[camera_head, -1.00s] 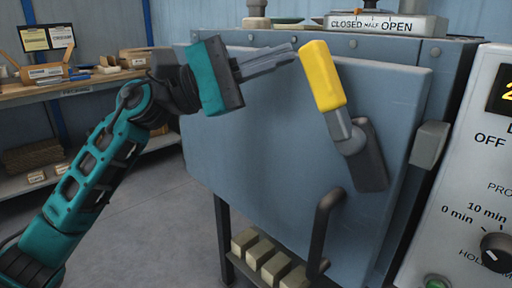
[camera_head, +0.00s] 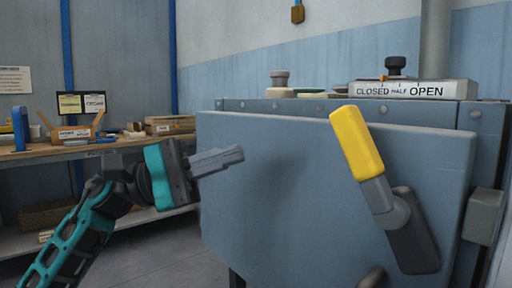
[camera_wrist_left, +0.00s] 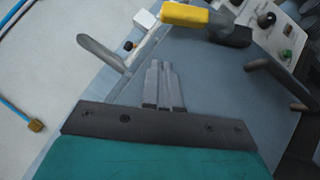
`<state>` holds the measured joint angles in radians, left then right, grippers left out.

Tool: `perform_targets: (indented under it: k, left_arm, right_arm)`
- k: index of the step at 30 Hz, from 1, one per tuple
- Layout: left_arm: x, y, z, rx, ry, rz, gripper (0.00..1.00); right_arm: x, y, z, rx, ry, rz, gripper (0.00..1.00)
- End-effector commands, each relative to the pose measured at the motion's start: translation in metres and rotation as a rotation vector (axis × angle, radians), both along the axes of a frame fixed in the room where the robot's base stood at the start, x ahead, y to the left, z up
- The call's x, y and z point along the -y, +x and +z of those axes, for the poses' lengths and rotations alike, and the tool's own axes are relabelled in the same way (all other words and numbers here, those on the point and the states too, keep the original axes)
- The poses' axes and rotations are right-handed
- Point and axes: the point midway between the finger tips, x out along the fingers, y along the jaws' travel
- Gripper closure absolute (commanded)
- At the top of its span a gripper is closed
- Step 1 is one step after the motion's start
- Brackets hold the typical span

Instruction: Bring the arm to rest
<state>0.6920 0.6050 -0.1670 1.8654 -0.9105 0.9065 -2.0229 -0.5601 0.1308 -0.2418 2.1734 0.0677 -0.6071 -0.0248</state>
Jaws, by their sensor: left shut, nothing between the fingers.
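My left arm comes in from the lower left in the head view. Its teal and black left gripper (camera_head: 238,153) is shut and empty, with its fingers pointing right in front of the dryer's grey-blue front panel (camera_head: 290,190). The yellow-handled lever (camera_head: 357,143) on the panel is well to the right of the fingertips and apart from them. In the left wrist view the gripper's fingers (camera_wrist_left: 161,70) lie together, and the yellow handle (camera_wrist_left: 184,15) shows beyond them at the top. My right gripper is in neither current view.
A scale plate marked CLOSED, HALF, OPEN (camera_head: 412,90) sits on the dryer's top. A wooden workbench (camera_head: 100,147) with boxes and papers stands behind at the left. A dark bar handle (camera_wrist_left: 275,82) shows at the right of the left wrist view. Floor is clear at lower left.

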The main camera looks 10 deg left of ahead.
Motion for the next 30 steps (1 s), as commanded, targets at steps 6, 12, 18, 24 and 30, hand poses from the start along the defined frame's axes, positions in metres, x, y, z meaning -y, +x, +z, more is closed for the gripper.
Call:
perform_targets:
  k: [6, 12, 18, 24, 30]
  left_arm:
    - [-0.011, -0.002, -0.004, -0.001, 0.000, 0.000, 1.00]
    - [-0.011, -0.002, -0.004, 0.000, 0.000, 0.000, 1.00]
    - [-0.011, -0.002, -0.004, -0.001, -0.001, 0.000, 1.00]
    - [-0.007, 0.002, -0.021, -0.227, -0.154, -0.055, 1.00]
    - [-0.012, 0.022, -0.080, -0.946, -0.675, -0.247, 1.00]
  right_arm:
    - [0.002, -0.004, -0.005, -0.012, -0.006, -0.001, 0.57]
    - [0.003, -0.005, -0.006, -0.015, -0.008, -0.002, 0.57]
    - [0.003, -0.005, -0.006, -0.015, -0.008, -0.003, 0.57]
    - [0.003, -0.005, -0.006, -0.014, -0.008, -0.003, 0.57]
    - [0.003, -0.004, -0.005, -0.010, -0.008, -0.002, 0.57]
